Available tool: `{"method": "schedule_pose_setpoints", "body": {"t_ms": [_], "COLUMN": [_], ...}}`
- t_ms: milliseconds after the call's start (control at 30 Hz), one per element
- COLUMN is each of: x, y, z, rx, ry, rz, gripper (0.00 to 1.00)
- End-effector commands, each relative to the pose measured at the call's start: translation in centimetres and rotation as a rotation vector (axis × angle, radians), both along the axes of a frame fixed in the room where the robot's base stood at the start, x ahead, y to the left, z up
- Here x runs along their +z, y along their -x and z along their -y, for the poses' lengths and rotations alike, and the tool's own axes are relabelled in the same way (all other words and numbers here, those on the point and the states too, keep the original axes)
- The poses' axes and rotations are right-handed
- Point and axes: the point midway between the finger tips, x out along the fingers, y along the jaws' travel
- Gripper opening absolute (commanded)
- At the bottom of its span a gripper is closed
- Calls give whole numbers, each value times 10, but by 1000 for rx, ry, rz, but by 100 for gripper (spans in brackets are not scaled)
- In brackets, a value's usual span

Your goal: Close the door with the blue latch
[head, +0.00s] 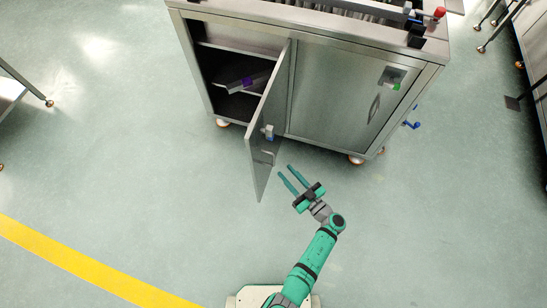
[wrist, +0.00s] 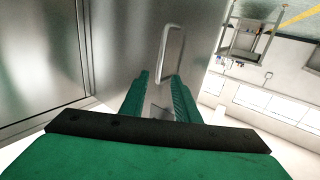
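The left cabinet door (head: 273,97) stands wide open, swung out toward the front from its right side. It carries a blue latch (head: 269,132), with a metal handle (head: 268,156) close by. In the wrist view the door's face (wrist: 125,45) fills the upper middle, and its handle (wrist: 172,48) shows just beyond my fingers. My gripper (head: 285,170) is in front of the cabinet, just right of the door's free end. Its two green fingers are apart with nothing between them, also in the wrist view (wrist: 158,95). Contact with the door cannot be told.
The cabinet's right door (head: 335,95) is shut and has a green-marked latch (head: 396,85). Shelves with a purple-marked item (head: 247,82) show inside the open left compartment. The floor (head: 130,170) left of the open door is clear.

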Motion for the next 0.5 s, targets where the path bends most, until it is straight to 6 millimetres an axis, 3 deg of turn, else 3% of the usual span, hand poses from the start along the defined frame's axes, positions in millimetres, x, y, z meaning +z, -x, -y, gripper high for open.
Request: {"method": "schedule_pose_setpoints", "body": {"t_ms": [500], "x": [1], "y": [-65], "z": [-51], "rx": [0], "ry": [1], "rz": [2], "gripper": [29]}}
